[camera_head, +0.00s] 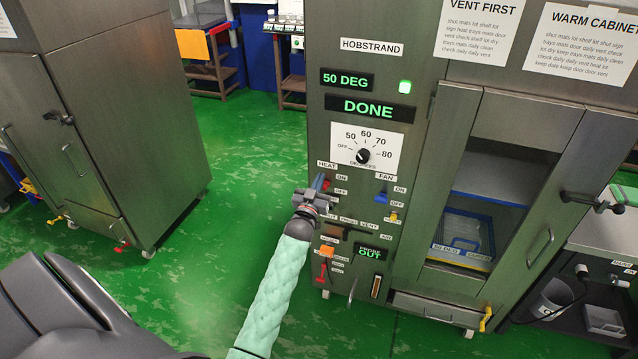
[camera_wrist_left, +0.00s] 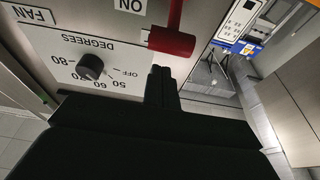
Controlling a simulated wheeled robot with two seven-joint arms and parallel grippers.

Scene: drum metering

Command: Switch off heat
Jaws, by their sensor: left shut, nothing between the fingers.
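The grey metal cabinet (camera_head: 330,125) has a control panel with a HEAT switch, a red lever (camera_head: 327,185), partly hidden behind my gripper. In the left wrist view, which is upside down, the red lever (camera_wrist_left: 173,40) shows its bar-shaped end beside the ON label (camera_wrist_left: 131,5), so it appears to be up at ON. My left gripper (camera_head: 319,182) is shut and empty at the HEAT switch. Its closed fingertips (camera_wrist_left: 162,75) are just beside and above the lever end; I cannot tell whether they touch. My right gripper is not in view.
The blue FAN switch (camera_head: 382,193) is to the right. The degrees dial (camera_head: 363,155) is above, under displays reading 50 DEG (camera_head: 346,81) and DONE (camera_head: 369,108). A green lamp (camera_head: 405,87) is lit. Green floor is clear at left.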

